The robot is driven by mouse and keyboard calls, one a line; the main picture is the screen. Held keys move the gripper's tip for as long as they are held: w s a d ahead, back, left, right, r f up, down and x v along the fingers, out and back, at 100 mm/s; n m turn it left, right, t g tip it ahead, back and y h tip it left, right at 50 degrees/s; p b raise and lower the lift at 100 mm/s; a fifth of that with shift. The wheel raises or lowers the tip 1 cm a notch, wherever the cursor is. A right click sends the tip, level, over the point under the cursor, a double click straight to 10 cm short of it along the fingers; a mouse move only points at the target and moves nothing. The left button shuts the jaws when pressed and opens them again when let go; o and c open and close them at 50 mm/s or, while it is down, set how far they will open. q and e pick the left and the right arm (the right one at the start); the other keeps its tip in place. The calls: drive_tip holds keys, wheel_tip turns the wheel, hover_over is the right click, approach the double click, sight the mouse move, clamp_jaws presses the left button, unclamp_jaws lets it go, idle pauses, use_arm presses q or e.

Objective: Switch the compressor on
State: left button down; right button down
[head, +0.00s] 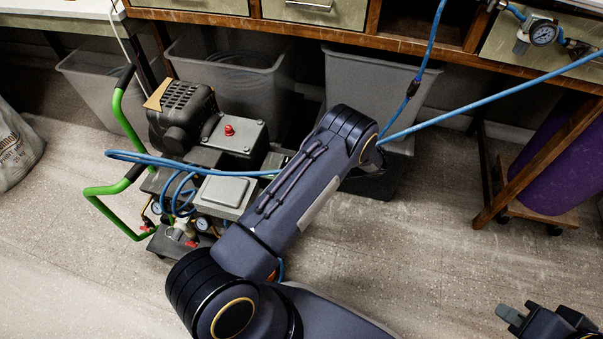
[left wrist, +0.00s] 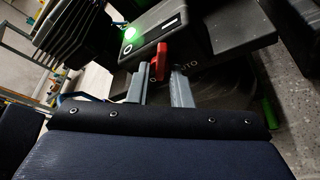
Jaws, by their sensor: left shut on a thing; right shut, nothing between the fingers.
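The compressor (head: 225,150) stands on the floor with a black finned motor, grey boxes and a green handle (head: 123,110). My left arm reaches over its right side and hides that part; its gripper is hidden in the head view. In the left wrist view, my left gripper (left wrist: 168,88) is shut on a red switch lever (left wrist: 161,60) on a dark box. Lettering ending in "UTO" shows beside the lever. A green lamp (left wrist: 131,33) glows on the box. My right gripper (head: 512,315) is shut and empty at the lower right of the head view.
Blue hose (head: 185,165) lies coiled over the compressor, and blue lines run up to the bench (head: 400,42). Grey bins (head: 225,75) stand behind, under the bench. A purple cylinder (head: 560,160) stands at right. The floor (head: 430,240) between compressor and right gripper is clear.

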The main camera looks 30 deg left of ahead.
use_arm(q)
drive_tip(key=c, duration=1.5)
unclamp_jaws()
drive_tip(key=p+v, duration=0.1)
drive_tip(key=v, duration=0.7)
